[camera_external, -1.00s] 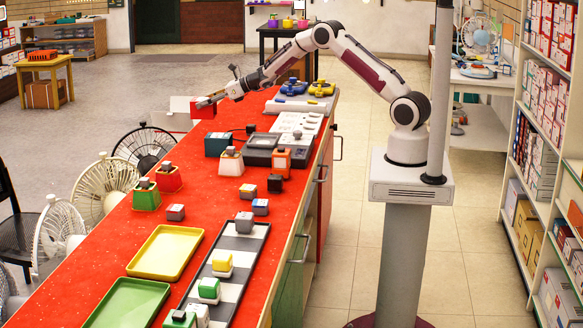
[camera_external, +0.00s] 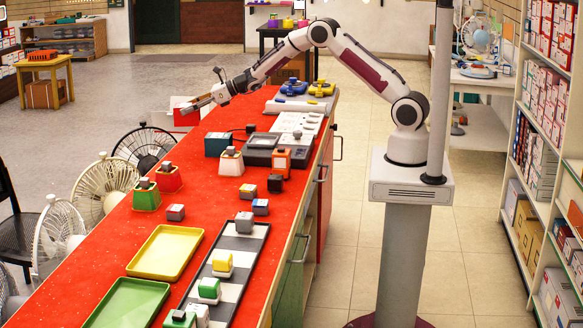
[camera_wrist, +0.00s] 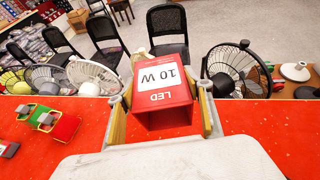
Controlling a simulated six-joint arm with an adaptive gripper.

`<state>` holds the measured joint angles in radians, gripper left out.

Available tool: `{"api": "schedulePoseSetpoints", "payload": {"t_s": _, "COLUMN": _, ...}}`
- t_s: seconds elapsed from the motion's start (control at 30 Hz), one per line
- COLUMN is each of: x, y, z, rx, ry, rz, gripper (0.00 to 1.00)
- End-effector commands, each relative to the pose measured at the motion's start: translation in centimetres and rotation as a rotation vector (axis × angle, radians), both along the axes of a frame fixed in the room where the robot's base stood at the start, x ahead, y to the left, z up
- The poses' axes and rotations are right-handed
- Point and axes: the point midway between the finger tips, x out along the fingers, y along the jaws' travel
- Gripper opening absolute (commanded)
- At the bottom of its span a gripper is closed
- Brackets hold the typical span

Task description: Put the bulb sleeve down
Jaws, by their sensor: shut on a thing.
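The bulb sleeve is a red box with a white face marked "LED 10 W". In the wrist view the sleeve (camera_wrist: 165,95) sits between the two fingers of my gripper (camera_wrist: 163,100), its open dark red end toward the camera. In the external view the sleeve (camera_external: 182,115) shows at the far left edge of the red counter (camera_external: 215,195), partly behind my gripper (camera_external: 192,106). My gripper is shut on it, with the arm stretched out low to the left. I cannot tell whether the sleeve touches the counter.
Wire-guard fans (camera_external: 145,145) stand along the counter's left side. Yellow (camera_external: 165,252) and green (camera_external: 125,303) trays lie at the front. Red counter around the sleeve is bare.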

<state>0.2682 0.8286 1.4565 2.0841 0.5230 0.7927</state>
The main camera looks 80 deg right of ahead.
Motion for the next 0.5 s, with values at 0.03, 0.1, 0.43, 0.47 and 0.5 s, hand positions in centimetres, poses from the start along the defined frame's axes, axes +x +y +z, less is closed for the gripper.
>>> {"api": "schedulePoseSetpoints", "payload": {"t_s": 0.03, "x": 0.0, "y": 2.0, "z": 0.1, "rx": 0.001, "ry": 0.001, "rz": 0.02, "gripper": 0.39}}
{"api": "schedulePoseSetpoints", "payload": {"t_s": 0.1, "x": -0.1, "y": 4.4, "z": 0.2, "rx": 0.001, "ry": 0.001, "rz": 0.043, "gripper": 0.39}}
{"api": "schedulePoseSetpoints", "payload": {"t_s": 0.43, "x": -2.0, "y": 15.4, "z": 0.1, "rx": 0.0, "ry": 0.001, "rz": 0.145, "gripper": 0.39}}
{"api": "schedulePoseSetpoints", "payload": {"t_s": 0.47, "x": -2.2, "y": 16.2, "z": 0.1, "rx": 0.001, "ry": 0.002, "rz": 0.152, "gripper": 0.39}}
{"api": "schedulePoseSetpoints", "payload": {"t_s": 0.5, "x": -2.6, "y": 17.3, "z": -0.1, "rx": 0.0, "ry": 0.002, "rz": 0.161, "gripper": 0.39}}
